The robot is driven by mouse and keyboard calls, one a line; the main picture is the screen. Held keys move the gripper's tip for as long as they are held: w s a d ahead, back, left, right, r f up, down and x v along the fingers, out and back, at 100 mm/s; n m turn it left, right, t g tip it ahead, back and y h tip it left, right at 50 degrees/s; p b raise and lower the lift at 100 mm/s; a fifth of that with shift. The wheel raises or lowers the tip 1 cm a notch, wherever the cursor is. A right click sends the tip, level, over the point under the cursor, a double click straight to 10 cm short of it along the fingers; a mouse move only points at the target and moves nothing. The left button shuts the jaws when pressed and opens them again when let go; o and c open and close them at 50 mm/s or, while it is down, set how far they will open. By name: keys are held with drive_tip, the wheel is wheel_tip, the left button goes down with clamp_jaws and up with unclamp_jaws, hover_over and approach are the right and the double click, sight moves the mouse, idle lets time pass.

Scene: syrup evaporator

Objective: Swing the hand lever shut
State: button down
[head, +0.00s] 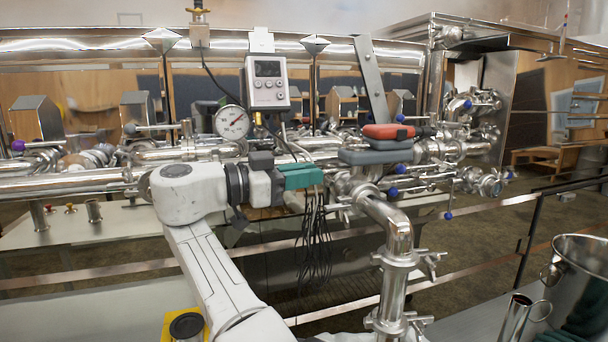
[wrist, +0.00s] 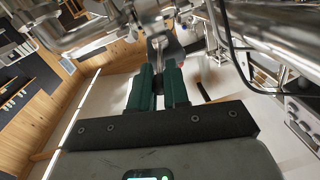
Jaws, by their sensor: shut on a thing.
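My gripper (head: 318,175) reaches in from the left at the pipework, its green fingers level and pointing right. In the wrist view the two green fingers (wrist: 158,75) are close together, shut on a narrow metal part, the hand lever (wrist: 157,42). The lever's near end shows between the fingertips. Its far end runs into the steel fittings and is partly hidden. In the head view the fingers and nearby fittings cover the held part, so its angle cannot be told.
A red-and-grey handle (head: 388,131) and a grey-blue block (head: 375,157) sit just right of my gripper. A steel elbow pipe (head: 392,220) drops in front. A dial gauge (head: 231,122) and control box (head: 267,84) stand behind. A steel pot (head: 583,257) stands right.

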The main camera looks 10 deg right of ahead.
drive_tip(key=shift+d+f, duration=0.1)
drive_tip(key=c, duration=1.1)
unclamp_jaws()
wheel_tip(320, 180, up, 3)
drive_tip(key=shift+r, duration=0.15)
drive_tip(key=s+d+r+b, duration=0.1)
drive_tip(key=s+r, duration=0.8)
drive_tip(key=s, duration=0.4)
drive_tip(key=shift+s+d+r+b, duration=0.35)
drive_tip(key=shift+s, duration=0.05)
drive_tip(key=shift+c, duration=0.3)
